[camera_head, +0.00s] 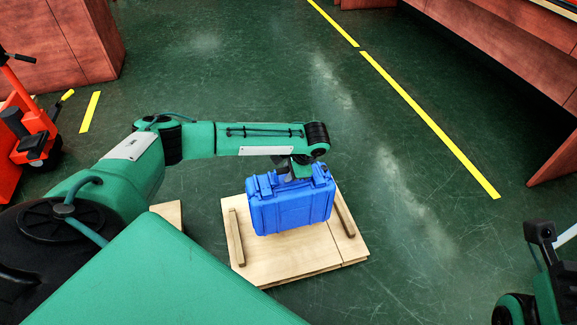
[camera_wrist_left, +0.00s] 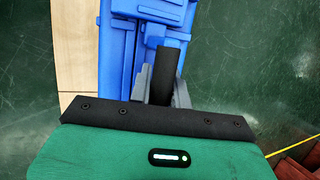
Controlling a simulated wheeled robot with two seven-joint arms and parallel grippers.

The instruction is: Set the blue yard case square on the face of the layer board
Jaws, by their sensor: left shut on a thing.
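The blue yard case (camera_head: 293,208) stands upright over the layer board, between its two raised wooden strips. It also shows in the wrist view (camera_wrist_left: 117,65). The layer board (camera_head: 285,265) is a pale wooden panel on the floor; part of its face is hidden behind the case. It shows at the left of the wrist view (camera_wrist_left: 75,50). My left gripper (camera_head: 290,172) is above the case and shut on its top handle; its grey fingers also show in the wrist view (camera_wrist_left: 163,88). I cannot tell whether the case's underside touches the board. My right gripper is out of view.
Another pale wooden piece (camera_head: 168,212) shows left of the board, partly behind my arm. An orange pallet truck (camera_head: 35,130) stands at the far left. Reddish wood-panelled units line the upper left and right. The green floor right of the board is clear, with a yellow line (camera_head: 430,120).

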